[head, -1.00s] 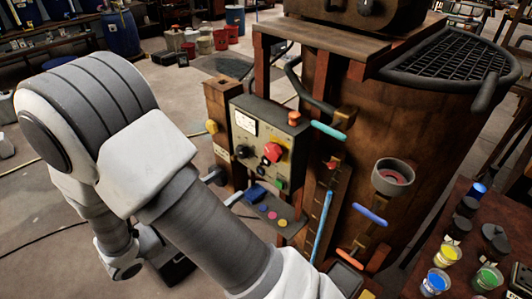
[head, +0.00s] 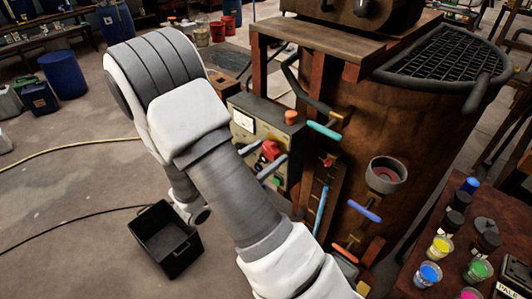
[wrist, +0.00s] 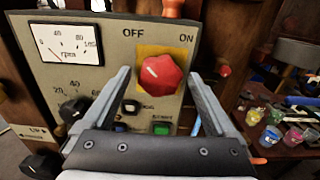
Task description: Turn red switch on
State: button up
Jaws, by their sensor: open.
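The red switch (wrist: 162,76) is a red knob on a yellow plate on the grey control panel (wrist: 190,25). Labels OFF and ON stand above it, at left and right. Which way the knob points is hard to tell. The red switch also shows in the head view (head: 270,150). My gripper (wrist: 160,88) is open in front of the panel. In the wrist view its two fingers stand left and right of the knob, with a gap on each side; contact cannot be told. The gripper also shows in the head view (head: 267,160), partly behind my arm.
An rpm dial (wrist: 72,44), a black knob (wrist: 72,108) and a green button (wrist: 161,128) share the panel. An orange-red button (head: 291,117) tops the box. Paint cups (head: 440,247) stand at right. A black bin (head: 165,240) stands on the floor at left.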

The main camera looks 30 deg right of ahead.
jog(key=shift+c, duration=0.2)
jog(key=c, duration=1.3)
jog(key=shift+c, duration=0.2)
jog(key=shift+f+b, duration=0.1)
jog(key=shift+b, duration=0.2)
jog(key=m+b, duration=0.2)
jog(key=b, duration=0.1)
jog(key=m+b, duration=0.1)
jog(key=shift+f+m, duration=0.25)
jog(key=shift+m, duration=0.15)
jog(key=m+b, duration=0.6)
jog(key=b, duration=0.2)
jog(key=shift+a+b, duration=0.1)
jog(key=shift+b, duration=0.3)
jog(key=m+b, duration=0.6)
jog(key=b, duration=0.3)
jog(key=m+b, duration=0.2)
jog(key=b, duration=0.1)
jog(key=shift+w+r, duration=0.1)
jog(key=shift+r, duration=0.35)
